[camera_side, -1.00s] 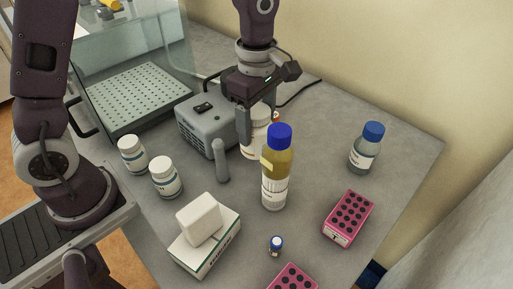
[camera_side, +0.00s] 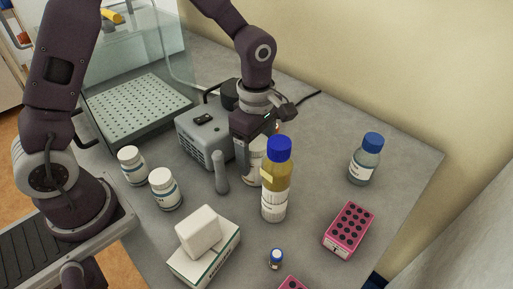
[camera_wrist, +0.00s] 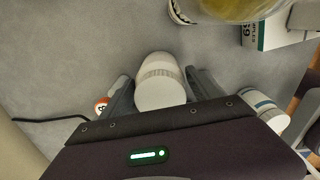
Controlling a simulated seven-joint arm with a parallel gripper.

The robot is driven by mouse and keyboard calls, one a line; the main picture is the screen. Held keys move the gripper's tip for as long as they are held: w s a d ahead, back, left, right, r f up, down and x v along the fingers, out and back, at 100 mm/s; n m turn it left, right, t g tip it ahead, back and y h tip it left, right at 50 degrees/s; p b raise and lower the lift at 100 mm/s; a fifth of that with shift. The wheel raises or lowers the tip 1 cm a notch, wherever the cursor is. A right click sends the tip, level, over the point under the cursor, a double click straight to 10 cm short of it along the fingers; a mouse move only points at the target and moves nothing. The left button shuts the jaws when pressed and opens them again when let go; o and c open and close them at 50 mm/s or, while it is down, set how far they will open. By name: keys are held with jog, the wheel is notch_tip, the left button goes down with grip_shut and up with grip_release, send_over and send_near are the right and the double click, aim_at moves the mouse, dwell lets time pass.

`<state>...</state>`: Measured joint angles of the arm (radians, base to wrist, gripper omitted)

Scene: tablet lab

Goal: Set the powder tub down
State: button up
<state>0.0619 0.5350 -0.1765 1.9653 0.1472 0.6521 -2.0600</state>
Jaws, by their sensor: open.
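The powder tub, a white tub with a white lid, stands upright between my fingers in the wrist view (camera_wrist: 161,82). In the side view the tub (camera_side: 256,160) appears to rest on the grey table, partly hidden by my gripper and the amber bottle. My gripper (camera_side: 250,145) points down around the tub. In the wrist view its two fingers (camera_wrist: 163,92) are open, one on each side of the tub. Whether a finger still touches the tub is hard to tell.
An amber bottle with a blue cap (camera_side: 275,190) stands close in front of the tub. A grey pump unit (camera_side: 205,138) is to the left. A clear blue-capped bottle (camera_side: 365,160) and a pink rack (camera_side: 348,230) are to the right, with free table between.

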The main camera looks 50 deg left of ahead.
notch_tip(320, 180, up, 12)
jog(key=shift+r, duration=0.1)
jog(key=s+a+r+m+t, duration=0.2)
jog(key=s+a+m, duration=0.1)
jog(key=s+m, duration=0.6)
jog(key=s+a+r+m+t, duration=0.3)
jog(key=s+m, duration=0.7)
jog(key=shift+s+a+r+m+t, duration=0.2)
jog(key=shift+a+m+t, duration=0.1)
jog(key=shift+m, duration=0.1)
